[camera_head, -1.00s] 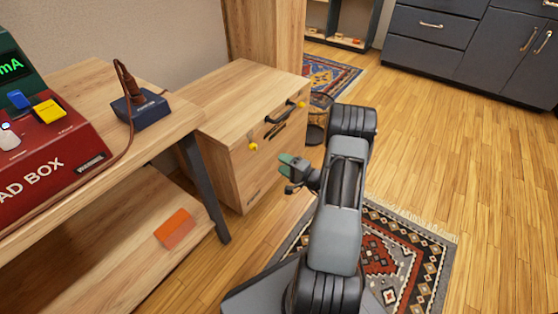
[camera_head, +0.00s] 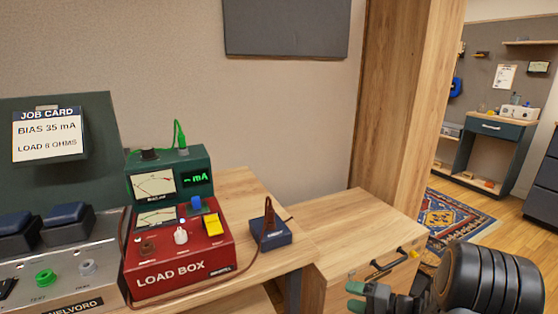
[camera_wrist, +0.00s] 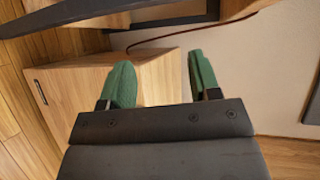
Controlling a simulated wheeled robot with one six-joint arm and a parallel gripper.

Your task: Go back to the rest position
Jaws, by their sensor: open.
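My gripper (camera_wrist: 160,84) shows in the wrist view with its two green fingertips spread apart and nothing between them. In the head view my gripper (camera_head: 368,298) is at the bottom, in front of the wooden drawer cabinet (camera_head: 340,245), and partly cut off by the frame edge. My dark arm fills the lower right corner. In the wrist view the wooden cabinet (camera_wrist: 160,78) lies beyond the fingertips, apart from them as far as I can tell.
A wooden bench (camera_head: 245,185) carries the red load box (camera_head: 180,255), a green meter (camera_head: 170,180), a blue block with a brown plug (camera_head: 270,235) and a grey unit (camera_head: 60,270). A job card (camera_head: 47,135) hangs behind. Open floor and a rug (camera_head: 450,220) lie right.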

